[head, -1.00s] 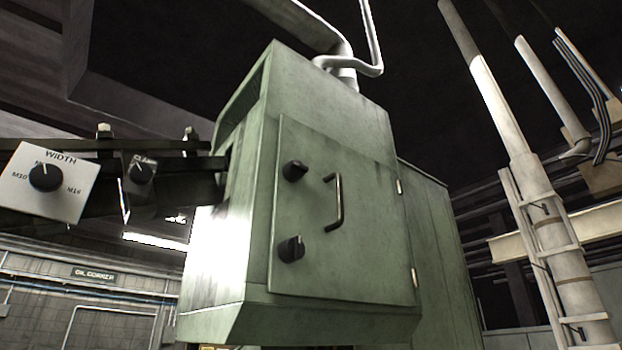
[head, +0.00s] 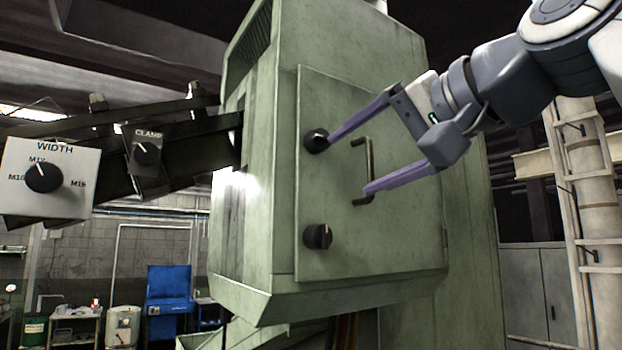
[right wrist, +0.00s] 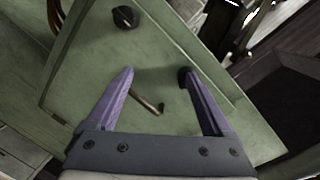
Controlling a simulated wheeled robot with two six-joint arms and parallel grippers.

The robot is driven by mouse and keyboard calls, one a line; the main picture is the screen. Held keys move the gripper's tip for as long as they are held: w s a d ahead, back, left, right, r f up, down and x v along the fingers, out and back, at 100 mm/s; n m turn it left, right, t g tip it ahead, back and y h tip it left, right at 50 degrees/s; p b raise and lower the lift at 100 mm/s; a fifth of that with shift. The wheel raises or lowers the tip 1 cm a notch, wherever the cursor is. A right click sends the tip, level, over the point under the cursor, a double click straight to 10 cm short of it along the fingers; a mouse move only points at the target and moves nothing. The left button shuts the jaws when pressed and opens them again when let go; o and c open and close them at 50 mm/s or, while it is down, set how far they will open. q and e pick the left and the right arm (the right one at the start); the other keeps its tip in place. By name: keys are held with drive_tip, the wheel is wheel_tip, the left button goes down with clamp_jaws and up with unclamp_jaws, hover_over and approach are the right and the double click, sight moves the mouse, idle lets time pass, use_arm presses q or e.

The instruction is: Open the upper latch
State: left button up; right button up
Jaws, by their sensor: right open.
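The upper latch (head: 316,141) is a round black knob at the top left of the green door (head: 345,255). A similar lower latch (head: 318,236) sits below it. My right gripper (head: 350,165) is open in front of the door, with purple fingers. Its upper fingertip overlaps the right side of the upper latch; I cannot tell if it touches. The lower fingertip is by the door's bar handle (head: 368,172). In the right wrist view, the upper latch (right wrist: 183,74) is partly behind the right fingertip, and the handle (right wrist: 147,101) lies between the fingers. My left gripper is not in view.
A WIDTH dial panel (head: 48,180) and a CLAMP dial (head: 147,152) stand out left of the green cabinet. A pale pole (head: 590,215) stands at the right. A blue workstation (head: 168,290) is far back at lower left.

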sight(326, 137)
wheel_tip(326, 137, up, 5)
drive_tip(key=s+t+y, duration=0.1)
drive_tip(key=s, duration=0.1)
drive_tip(key=p+x, duration=0.2)
drive_tip(key=x, duration=0.6)
drive_tip(key=shift+w+a, duration=0.1)
drive_tip(key=shift+w, duration=0.2)
drive_tip(key=shift+s+f+n, duration=0.1)
drive_tip(key=shift+f+n, duration=0.05)
drive_tip(key=shift+n, duration=0.55)
drive_tip(key=n, duration=0.3)
drive_tip(key=shift+s+d, duration=0.1)
drive_tip(key=shift+d, duration=0.2)
drive_tip(key=n, duration=0.2)
drive_tip(key=shift+a+f+n+b, duration=0.1)
drive_tip(key=shift+n+b, duration=0.2)
drive_tip(key=shift+n, duration=0.1)
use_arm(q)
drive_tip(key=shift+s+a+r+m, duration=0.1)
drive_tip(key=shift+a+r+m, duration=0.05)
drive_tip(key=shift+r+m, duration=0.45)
use_arm(e)
drive_tip(key=n, duration=0.3)
